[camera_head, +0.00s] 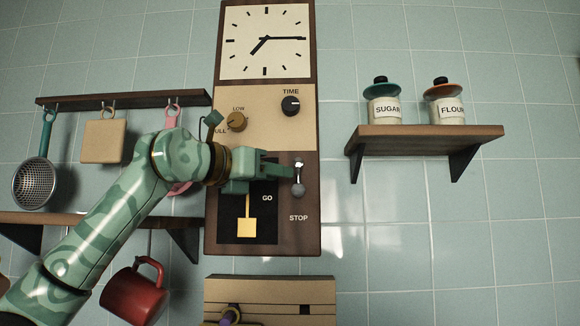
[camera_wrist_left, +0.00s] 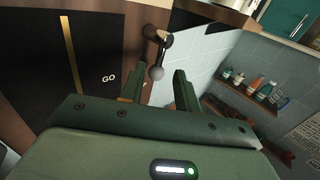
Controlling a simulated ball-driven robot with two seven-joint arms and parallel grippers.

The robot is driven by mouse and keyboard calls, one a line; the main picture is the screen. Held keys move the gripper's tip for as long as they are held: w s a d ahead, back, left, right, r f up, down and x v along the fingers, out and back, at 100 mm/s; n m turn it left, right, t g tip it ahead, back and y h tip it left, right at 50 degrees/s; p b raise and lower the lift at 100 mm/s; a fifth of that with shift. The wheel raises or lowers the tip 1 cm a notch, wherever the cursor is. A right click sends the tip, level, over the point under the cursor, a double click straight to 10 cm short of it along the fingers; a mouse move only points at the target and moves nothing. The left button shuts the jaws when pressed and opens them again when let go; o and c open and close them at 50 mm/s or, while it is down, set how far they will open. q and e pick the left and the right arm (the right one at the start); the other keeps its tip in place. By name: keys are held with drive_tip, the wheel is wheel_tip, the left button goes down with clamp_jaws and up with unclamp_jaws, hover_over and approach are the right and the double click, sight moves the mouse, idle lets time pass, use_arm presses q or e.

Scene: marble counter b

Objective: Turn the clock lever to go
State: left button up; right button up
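The clock (camera_head: 312,130) hangs on the tiled wall, with a white dial above and a dark lower panel. Its lever (camera_head: 298,166) is a short metal arm with a grey ball knob (camera_head: 298,190) hanging downward. The GO label is at its lower left and STOP just below it. My left gripper (camera_head: 287,171) reaches in from the left, its fingertips close to the lever. In the left wrist view, its two fingers are spread, with the ball knob (camera_wrist_left: 156,73) showing in the gap between the tips; contact cannot be told. My right gripper is not in view.
A yellow pendulum (camera_head: 247,228) hangs in the clock's dark window. Two dials, including the TIME knob (camera_head: 291,105), sit above the lever. A shelf (camera_head: 425,138) with sugar and flour jars is to the right. Utensils and a red mug (camera_head: 134,296) hang left.

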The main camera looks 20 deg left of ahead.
sight(298, 178)
use_arm(q)
drive_tip(key=p+x, duration=0.1)
drive_tip(key=x, duration=0.3)
drive_tip(key=shift+w+d, duration=0.2)
drive_tip(key=shift+w, duration=0.1)
clamp_jaws()
